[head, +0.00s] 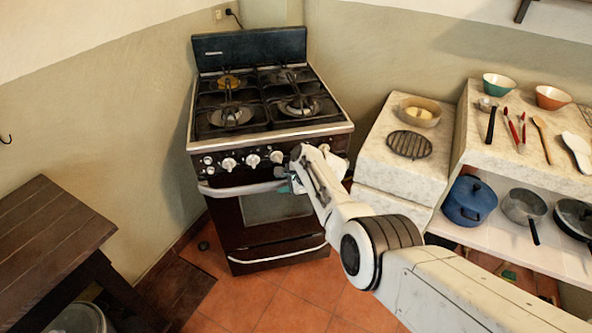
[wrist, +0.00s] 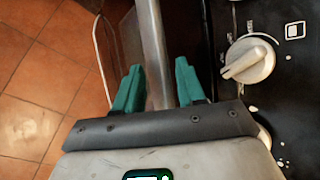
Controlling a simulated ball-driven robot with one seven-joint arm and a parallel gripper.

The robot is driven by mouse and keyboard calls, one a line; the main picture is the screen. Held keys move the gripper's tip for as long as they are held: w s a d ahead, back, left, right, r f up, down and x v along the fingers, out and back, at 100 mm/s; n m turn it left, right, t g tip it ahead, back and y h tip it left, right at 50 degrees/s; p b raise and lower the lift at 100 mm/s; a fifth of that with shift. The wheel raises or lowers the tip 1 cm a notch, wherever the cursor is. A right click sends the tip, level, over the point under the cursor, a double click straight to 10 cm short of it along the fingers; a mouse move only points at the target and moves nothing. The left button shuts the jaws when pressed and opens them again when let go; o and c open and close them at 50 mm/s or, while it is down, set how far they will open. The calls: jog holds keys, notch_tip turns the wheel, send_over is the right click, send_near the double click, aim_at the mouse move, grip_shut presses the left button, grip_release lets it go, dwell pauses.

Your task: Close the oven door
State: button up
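The oven (head: 262,135) is a dark stove with a front door (head: 228,212) below the knob panel. The door looks upright against the oven front; I cannot tell whether a small gap is left at its top. Its pale bar handle (head: 235,189) runs across the top of the door. My gripper (head: 287,182) is at the right part of the handle, and my arm hides that end. In the wrist view the handle (wrist: 153,40) passes between the two teal fingers of my gripper (wrist: 158,85). The fingers are apart, with a gap on the right side of the bar.
White knobs (wrist: 248,60) sit close beside the right finger. A drawer with a handle (head: 280,257) is below the door. A wooden table (head: 50,230) stands at left, a counter with pots (head: 470,200) at right. Tiled floor (head: 265,295) in front is clear.

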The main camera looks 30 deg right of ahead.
jog(key=p+v, duration=0.4)
jog(key=v, duration=0.2)
jog(key=shift+s+d, duration=0.15)
jog(key=shift+s, duration=0.05)
jog(key=shift+r, duration=0.1)
dwell(0.3)
